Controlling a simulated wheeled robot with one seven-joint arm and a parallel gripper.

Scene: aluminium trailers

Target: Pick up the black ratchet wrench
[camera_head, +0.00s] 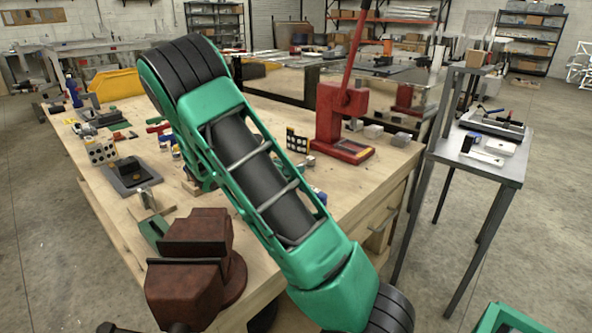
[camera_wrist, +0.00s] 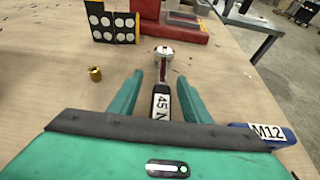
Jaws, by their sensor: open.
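The black ratchet wrench (camera_wrist: 161,103) lies on the wooden workbench (camera_wrist: 50,85) in the wrist view. It has a silver round head, and a white label reading "45 N" shows on its dark handle. My gripper (camera_wrist: 159,77) is open, with one green finger on each side of the wrench's shaft. The silver head lies beyond the fingertips, and the near end of the handle is hidden by my gripper's body. I cannot tell whether the fingers touch the wrench. In the head view my green arm covers most of this spot.
A blue tool labelled M12 (camera_wrist: 265,133) lies close at right. A small brass piece (camera_wrist: 95,74) is at left. Beyond stand a dotted panel (camera_wrist: 112,26) and a red press (camera_head: 340,115). A rusty vise (camera_head: 190,262) sits at the bench's near corner.

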